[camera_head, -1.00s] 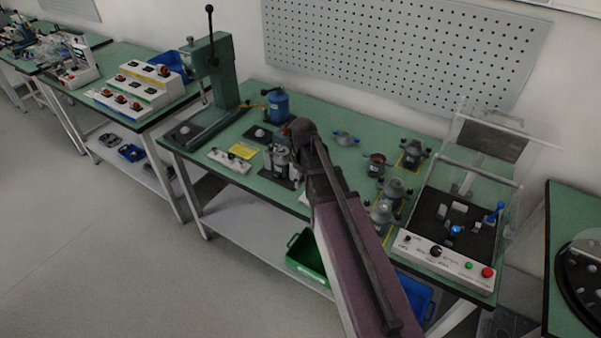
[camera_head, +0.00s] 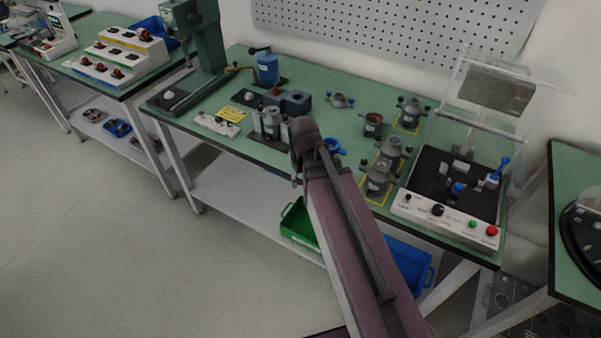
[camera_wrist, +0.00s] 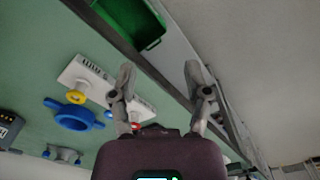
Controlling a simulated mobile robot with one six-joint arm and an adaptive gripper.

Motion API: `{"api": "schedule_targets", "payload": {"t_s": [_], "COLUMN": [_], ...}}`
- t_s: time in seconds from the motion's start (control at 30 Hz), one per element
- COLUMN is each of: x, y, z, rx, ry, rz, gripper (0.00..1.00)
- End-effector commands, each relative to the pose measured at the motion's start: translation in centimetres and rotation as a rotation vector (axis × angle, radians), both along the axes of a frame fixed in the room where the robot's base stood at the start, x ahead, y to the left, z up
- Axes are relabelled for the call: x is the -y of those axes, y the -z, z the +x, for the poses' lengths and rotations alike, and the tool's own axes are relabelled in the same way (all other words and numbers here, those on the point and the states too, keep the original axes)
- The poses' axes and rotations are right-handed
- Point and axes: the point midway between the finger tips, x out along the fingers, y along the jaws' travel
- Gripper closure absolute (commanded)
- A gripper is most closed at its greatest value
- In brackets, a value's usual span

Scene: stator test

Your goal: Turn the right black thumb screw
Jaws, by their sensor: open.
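Several grey stator units with small dark knobs stand on the green bench in the head view. One is at the back right (camera_head: 411,112), another in the middle (camera_head: 394,150) and one nearest the front (camera_head: 377,180). The black thumb screws are too small to single out, and I cannot tell which is the right one. My gripper (camera_wrist: 160,68) is open and empty in the wrist view, by the bench's front edge. My arm mostly hides it in the head view.
A test box with a raised clear cover has a white control panel (camera_head: 447,221). A blue ring with handles (camera_wrist: 74,114) and a white plate (camera_wrist: 88,76) lie near my gripper. A green bin (camera_head: 300,224) and a blue bin (camera_head: 409,262) sit below the bench top.

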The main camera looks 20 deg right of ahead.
Motion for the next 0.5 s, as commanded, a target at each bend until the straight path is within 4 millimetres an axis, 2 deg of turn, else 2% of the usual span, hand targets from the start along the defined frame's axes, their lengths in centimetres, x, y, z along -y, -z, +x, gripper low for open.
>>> {"api": "schedule_targets", "payload": {"t_s": [0.03, 0.2, 0.5], "x": [0.0, 0.0, 0.0], "y": [0.8, 1.9, 2.5], "z": [-0.7, -2.0, -2.9], "rx": [0.0, 0.0, 0.0], "ry": [0.025, 0.105, 0.169], "rz": [0.0, 0.0, 0.0], "gripper": [0.38, 0.38, 0.38]}}
